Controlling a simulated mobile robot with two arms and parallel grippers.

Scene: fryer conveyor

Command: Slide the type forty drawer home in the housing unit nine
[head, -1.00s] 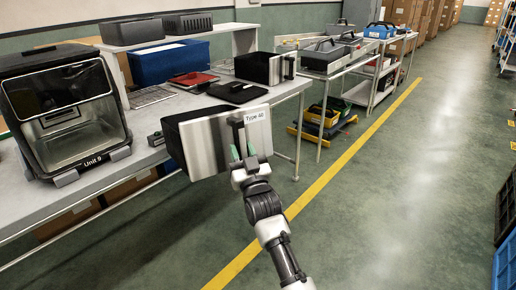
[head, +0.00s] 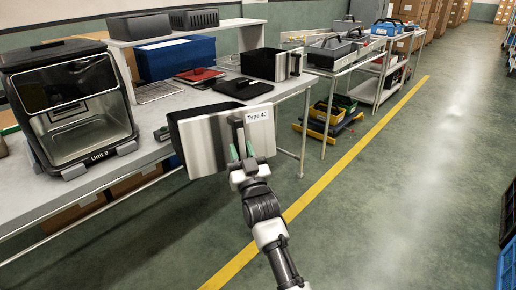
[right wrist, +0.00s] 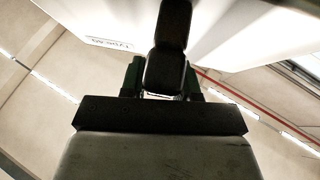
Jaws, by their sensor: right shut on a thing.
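The type 40 drawer (head: 207,141) has a steel front, a dark body and a "Type 40" label. My right gripper (head: 242,153) is shut on its upright dark handle and holds it off the table's front edge. In the right wrist view the drawer (right wrist: 95,22) shows its pale front and label, with the gripper (right wrist: 165,82) fingers on either side of the handle. The housing unit 9 (head: 68,105) stands on the table at the left, its lower bay open and empty, facing forward. My left gripper is out of view.
The grey table (head: 85,190) runs along the left. A second dark drawer with a steel front (head: 271,64), a black tray (head: 243,88), a red tray (head: 199,75) and a blue bin (head: 176,60) stand behind.

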